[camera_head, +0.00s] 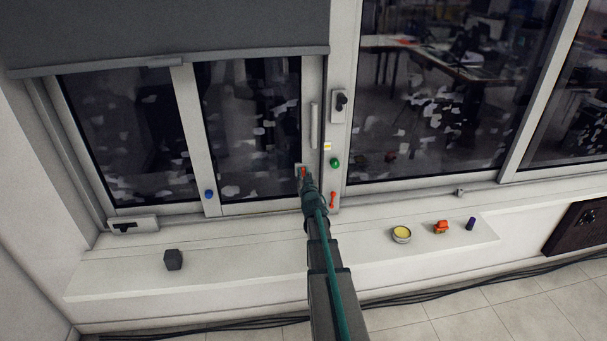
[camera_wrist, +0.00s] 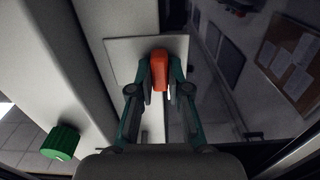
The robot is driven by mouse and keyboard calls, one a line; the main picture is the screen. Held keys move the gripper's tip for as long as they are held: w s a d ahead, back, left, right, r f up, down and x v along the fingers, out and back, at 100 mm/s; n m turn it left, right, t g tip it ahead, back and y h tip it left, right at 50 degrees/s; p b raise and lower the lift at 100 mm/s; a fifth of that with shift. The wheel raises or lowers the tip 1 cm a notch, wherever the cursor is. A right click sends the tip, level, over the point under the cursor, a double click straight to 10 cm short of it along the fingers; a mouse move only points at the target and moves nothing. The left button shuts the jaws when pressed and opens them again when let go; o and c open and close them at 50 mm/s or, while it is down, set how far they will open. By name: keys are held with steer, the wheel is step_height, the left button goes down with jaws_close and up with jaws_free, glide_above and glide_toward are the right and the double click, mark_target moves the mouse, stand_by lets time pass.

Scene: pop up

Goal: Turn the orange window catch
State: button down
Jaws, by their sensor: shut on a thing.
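The orange window catch (camera_wrist: 160,66) sits on a pale square plate (camera_wrist: 119,48) on the window frame. My gripper (camera_wrist: 160,76) has one finger on each side of the catch and is shut on it in the wrist view. In the head view my arm reaches up to the window, and my gripper (camera_head: 303,174) is at the catch (camera_head: 303,170), which is mostly hidden there. A second orange-red handle-like piece (camera_head: 333,200) is on the frame lower right of my gripper.
A green knob (camera_head: 335,162) is on the frame to the right; it also shows in the wrist view (camera_wrist: 61,142). A blue knob (camera_head: 209,194) is at left. The sill (camera_head: 290,259) bears a dark block (camera_head: 173,260), a yellow-topped tin (camera_head: 401,234), an orange object (camera_head: 441,227) and a purple cylinder (camera_head: 471,224).

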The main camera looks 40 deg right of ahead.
steer(key=c, duration=1.1)
jaws_free()
steer(key=v, duration=1.2)
